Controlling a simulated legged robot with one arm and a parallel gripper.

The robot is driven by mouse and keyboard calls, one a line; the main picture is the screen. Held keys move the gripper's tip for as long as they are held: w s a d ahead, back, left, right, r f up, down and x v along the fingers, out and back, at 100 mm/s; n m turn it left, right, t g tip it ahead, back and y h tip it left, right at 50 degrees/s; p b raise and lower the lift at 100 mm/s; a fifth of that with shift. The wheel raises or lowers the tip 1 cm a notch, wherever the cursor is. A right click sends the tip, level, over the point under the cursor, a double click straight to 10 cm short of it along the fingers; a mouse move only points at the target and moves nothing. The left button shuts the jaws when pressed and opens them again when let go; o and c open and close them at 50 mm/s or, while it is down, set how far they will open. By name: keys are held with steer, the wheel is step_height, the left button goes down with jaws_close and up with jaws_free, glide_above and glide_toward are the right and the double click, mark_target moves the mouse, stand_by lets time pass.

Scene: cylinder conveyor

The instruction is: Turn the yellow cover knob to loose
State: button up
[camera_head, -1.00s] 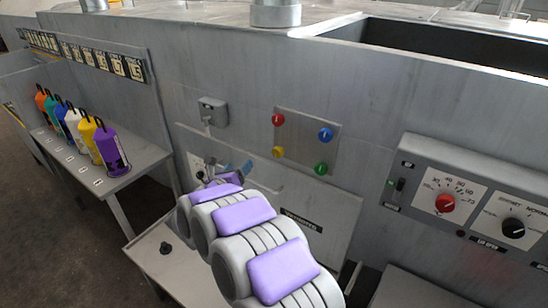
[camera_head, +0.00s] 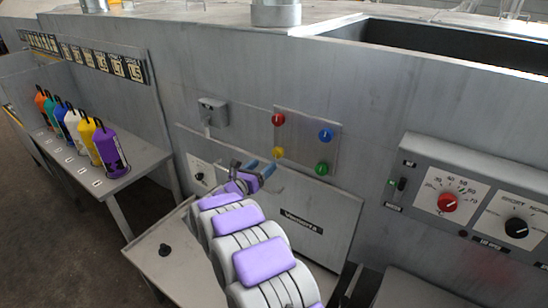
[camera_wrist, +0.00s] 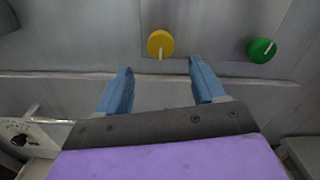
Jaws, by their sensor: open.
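The yellow cover knob (camera_head: 278,153) is on a square metal panel on the grey machine wall, at the panel's lower left. In the wrist view the yellow knob (camera_wrist: 161,44) is round, with a pale mark pointing down. My gripper (camera_wrist: 158,72) has blue fingers spread apart and empty. The knob shows beyond the fingertips, between their directions, and I see no contact. In the head view my gripper (camera_head: 260,168) is just below and left of the knob.
The same panel (camera_head: 305,133) carries a red knob (camera_head: 278,119), a blue knob (camera_head: 326,134) and a green knob (camera_head: 322,168). A control box (camera_head: 470,180) is at right. A ledge runs below the panel. Several coloured cylinders stand on a side table (camera_head: 118,184) at left.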

mark_target(276, 154)
steer(key=x, duration=0.8)
steer(key=shift+c, duration=0.5)
steer(key=c, duration=1)
steer(key=shift+o, duration=0.2)
